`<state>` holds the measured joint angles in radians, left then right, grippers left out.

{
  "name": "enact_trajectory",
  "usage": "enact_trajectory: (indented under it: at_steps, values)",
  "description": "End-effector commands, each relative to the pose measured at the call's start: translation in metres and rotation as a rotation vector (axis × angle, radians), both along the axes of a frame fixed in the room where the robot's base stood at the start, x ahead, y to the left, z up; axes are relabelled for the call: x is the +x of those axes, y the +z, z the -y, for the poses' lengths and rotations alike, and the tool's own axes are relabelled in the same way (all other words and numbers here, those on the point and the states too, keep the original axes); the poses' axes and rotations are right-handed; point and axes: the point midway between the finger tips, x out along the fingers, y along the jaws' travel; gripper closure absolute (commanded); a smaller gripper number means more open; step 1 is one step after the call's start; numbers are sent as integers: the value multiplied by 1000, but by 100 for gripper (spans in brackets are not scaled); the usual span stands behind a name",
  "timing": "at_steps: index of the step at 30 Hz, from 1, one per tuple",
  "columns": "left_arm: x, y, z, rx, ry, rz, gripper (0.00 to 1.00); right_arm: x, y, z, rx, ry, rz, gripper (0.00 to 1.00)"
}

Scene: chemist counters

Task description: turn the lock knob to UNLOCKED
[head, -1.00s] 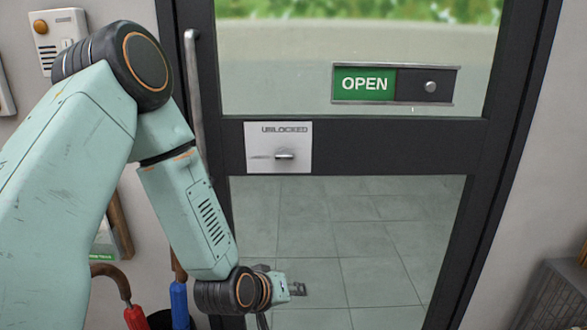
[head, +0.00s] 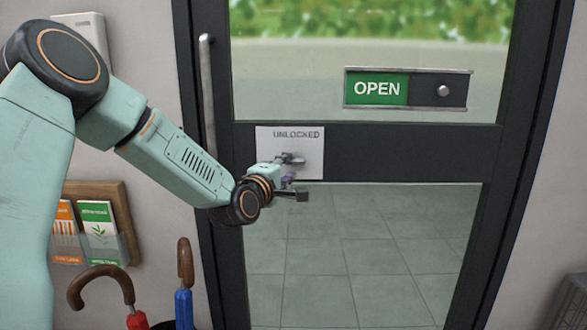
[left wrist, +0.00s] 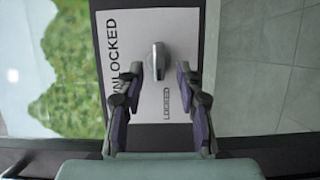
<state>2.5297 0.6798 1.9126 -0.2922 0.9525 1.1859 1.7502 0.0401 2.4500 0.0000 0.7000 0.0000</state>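The lock plate (head: 268,138) is a white panel on the door's dark crossbar, with UNLOCKED printed along its top. In the left wrist view the plate (left wrist: 140,28) appears turned sideways, with UNLOCKED at left and LOCKED below and right of the knob. The grey knob (left wrist: 158,60) is a small bar lying level on the door, in line with the LOCKED side. My left gripper (left wrist: 160,72) is open, with one finger on each side of the knob; contact is not visible. My right gripper is not in view.
An OPEN sign (head: 378,88) with a slider is above right of the plate. A vertical door handle (head: 208,100) stands left of it. Umbrellas (head: 183,300) and a leaflet rack (head: 122,215) are at lower left. The glass below the crossbar is unobstructed at right.

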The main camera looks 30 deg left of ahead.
Motion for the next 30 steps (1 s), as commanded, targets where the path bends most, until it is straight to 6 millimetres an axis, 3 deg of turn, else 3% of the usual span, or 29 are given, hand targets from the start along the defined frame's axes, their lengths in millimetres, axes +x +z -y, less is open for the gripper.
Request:
enact_trajectory:
  at_steps: [9, 20, 30]
  values:
    - [31, -1, -4, 2, -1, -1, 64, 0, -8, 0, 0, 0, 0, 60]
    - [34, 0, -5, -1, -1, -1, 65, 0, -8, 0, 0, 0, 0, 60]
    - [33, 0, -5, 0, -1, 0, 94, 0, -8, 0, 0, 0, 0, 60]
